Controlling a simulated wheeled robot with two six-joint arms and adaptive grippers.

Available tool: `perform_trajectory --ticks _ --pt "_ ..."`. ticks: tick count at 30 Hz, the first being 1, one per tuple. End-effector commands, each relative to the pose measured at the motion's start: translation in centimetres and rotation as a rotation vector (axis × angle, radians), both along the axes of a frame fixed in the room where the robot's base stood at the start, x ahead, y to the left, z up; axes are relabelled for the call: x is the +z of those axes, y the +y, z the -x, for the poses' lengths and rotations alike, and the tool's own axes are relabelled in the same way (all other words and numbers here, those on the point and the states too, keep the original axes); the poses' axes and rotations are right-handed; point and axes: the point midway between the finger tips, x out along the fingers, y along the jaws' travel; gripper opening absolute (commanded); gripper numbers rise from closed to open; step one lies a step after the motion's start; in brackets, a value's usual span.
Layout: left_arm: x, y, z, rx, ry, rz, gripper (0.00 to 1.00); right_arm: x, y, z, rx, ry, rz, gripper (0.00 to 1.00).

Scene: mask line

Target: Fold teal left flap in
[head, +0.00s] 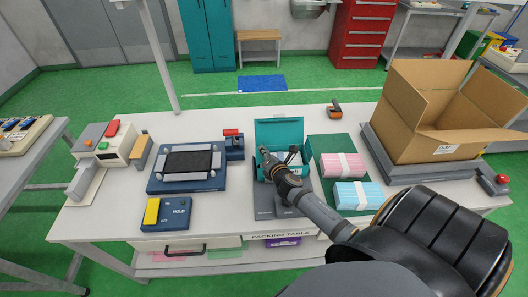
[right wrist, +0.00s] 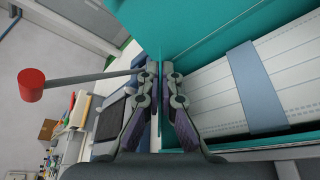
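The teal box (head: 279,131) stands on a grey fixture at the middle of the packing table, its back flap raised. A white pleated mask bundle with a blue-grey band (right wrist: 254,85) lies inside it. My right gripper (head: 264,153) is at the box's left side. In the right wrist view the fingers (right wrist: 160,68) are close together, with the thin teal left flap (right wrist: 160,45) seen edge-on between the tips; they look shut on it. In the head view, the gripper hides most of this flap. My left gripper is out of view.
Left of the box are a blue fixture with a black pad (head: 188,161), a red-knobbed lever (head: 232,133) and a HOLD box (head: 177,213). Right are pink (head: 343,165) and blue (head: 358,195) packs and an open cardboard carton (head: 424,138).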

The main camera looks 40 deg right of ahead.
Motion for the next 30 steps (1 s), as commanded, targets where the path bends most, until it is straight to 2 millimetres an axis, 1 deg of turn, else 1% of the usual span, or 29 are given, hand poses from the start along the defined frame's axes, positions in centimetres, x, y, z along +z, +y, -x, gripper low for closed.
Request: perform_trajectory --ticks 2,3,7,17,20,23,27,30 --pt "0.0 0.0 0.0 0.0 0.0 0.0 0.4 0.0 0.0 0.0 0.0 0.0 0.0 0.0" --pt "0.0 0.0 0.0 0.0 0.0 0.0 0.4 0.0 0.0 0.0 0.0 0.0 0.0 0.07" --pt "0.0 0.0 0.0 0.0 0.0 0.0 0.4 0.0 0.0 0.0 0.0 0.0 0.001 0.25" --pt "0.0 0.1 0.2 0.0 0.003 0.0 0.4 0.0 0.0 0.2 0.0 0.001 0.002 0.25" --pt "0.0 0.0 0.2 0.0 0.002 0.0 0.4 0.2 0.3 1.4 0.002 0.003 0.003 0.25" --pt "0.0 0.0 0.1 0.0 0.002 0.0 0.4 0.8 0.9 3.5 0.003 0.004 0.004 0.25" --pt "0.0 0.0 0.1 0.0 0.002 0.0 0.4 1.7 1.7 6.8 0.003 0.005 0.003 0.25" --pt "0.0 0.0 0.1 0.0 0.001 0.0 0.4 2.3 2.3 8.8 0.002 0.003 0.002 0.25"
